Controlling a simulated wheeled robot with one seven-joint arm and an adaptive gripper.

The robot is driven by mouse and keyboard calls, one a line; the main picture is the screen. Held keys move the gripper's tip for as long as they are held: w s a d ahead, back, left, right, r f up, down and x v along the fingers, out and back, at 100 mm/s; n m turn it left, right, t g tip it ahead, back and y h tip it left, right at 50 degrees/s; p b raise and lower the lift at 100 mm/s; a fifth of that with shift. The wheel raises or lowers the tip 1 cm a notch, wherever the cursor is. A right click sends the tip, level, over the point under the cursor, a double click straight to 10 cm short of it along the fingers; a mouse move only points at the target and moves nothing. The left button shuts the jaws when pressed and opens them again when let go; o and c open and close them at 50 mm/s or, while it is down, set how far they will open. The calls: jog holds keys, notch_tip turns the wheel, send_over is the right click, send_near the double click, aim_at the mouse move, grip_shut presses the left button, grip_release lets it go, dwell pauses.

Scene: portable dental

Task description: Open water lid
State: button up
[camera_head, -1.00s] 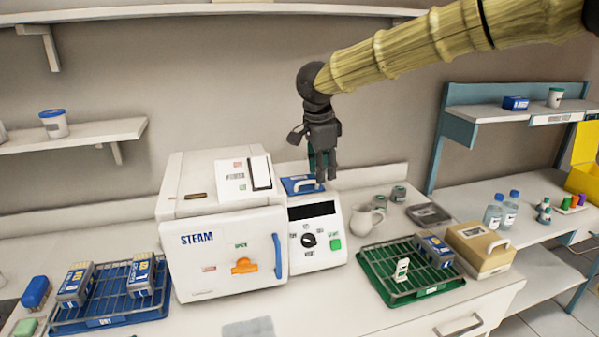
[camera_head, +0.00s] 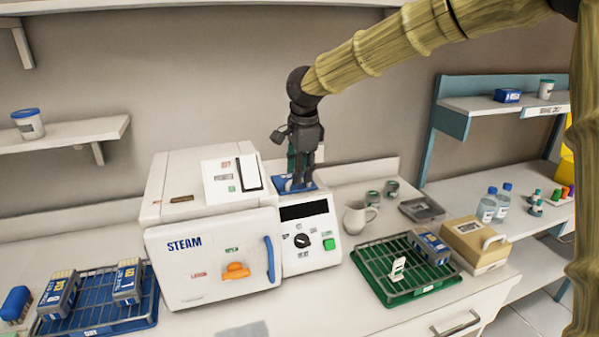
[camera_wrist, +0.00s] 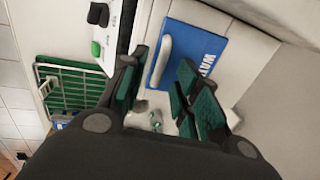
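The water lid (camera_head: 284,185) is a blue panel with a white handle on top of the steam machine's control section. It also shows in the wrist view as a blue lid (camera_wrist: 205,52) with part of a "WAT…" label and its white handle (camera_wrist: 160,62). My gripper (camera_head: 298,183) points down right over the lid. In the wrist view my gripper (camera_wrist: 165,85) has its green-padded fingers spread apart with the handle seen between them. Whether a finger touches the handle I cannot tell. The lid lies flat and closed.
A white jug (camera_head: 358,217) and a green rack (camera_head: 385,290) stand to the right. A blue rack (camera_head: 100,320) is at the left. The wall is close behind.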

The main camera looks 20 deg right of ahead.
jog(key=shift+w+f, duration=0.15)
jog(key=shift+f, duration=0.6)
grip_shut()
jog(key=shift+r+p, duration=0.15)
jog(key=shift+p, duration=0.15)
